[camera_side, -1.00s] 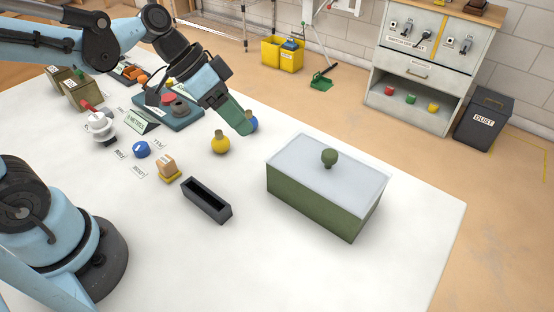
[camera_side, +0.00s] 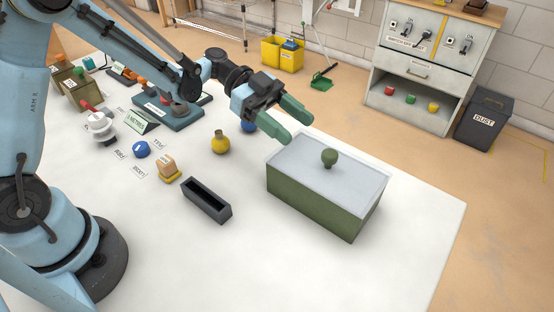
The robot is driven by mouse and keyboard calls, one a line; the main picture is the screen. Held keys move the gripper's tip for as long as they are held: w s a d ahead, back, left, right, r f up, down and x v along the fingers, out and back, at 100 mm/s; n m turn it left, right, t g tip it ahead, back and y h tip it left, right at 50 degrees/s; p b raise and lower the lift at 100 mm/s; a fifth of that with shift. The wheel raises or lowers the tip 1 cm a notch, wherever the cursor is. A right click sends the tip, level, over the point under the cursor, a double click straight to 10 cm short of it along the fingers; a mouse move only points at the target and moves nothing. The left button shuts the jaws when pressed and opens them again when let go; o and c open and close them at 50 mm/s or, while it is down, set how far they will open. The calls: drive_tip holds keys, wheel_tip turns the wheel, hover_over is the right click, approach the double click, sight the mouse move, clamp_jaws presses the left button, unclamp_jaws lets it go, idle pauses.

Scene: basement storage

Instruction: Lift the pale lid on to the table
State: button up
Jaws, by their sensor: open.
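The pale lid (camera_side: 300,168) lies flat on top of a green box (camera_side: 308,207) at the right of the white table (camera_side: 400,265). A round green knob (camera_side: 329,158) stands up from the middle of the lid. My gripper (camera_side: 299,129) is open and empty, with green fingers pointing right and down. In the picture it is just beyond the lid's back left corner, up and left of the knob. It appears to be above the table and apart from the lid.
A black open trough (camera_side: 207,200) lies left of the box. A yellow vase-like object (camera_side: 220,143) and a blue one (camera_side: 249,126) stand near my gripper. Small items crowd the table's left. Bare table shows in front and right of the box.

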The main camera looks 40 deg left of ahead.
sight(331, 153)
drive_tip(key=x, duration=0.9)
drive_tip(key=shift+d+r, duration=0.1)
drive_tip(key=shift+d, duration=0.2)
drive_tip(key=shift+c, duration=0.3)
drive_tip(key=c, duration=1)
drive_tip(key=shift+r, duration=0.1)
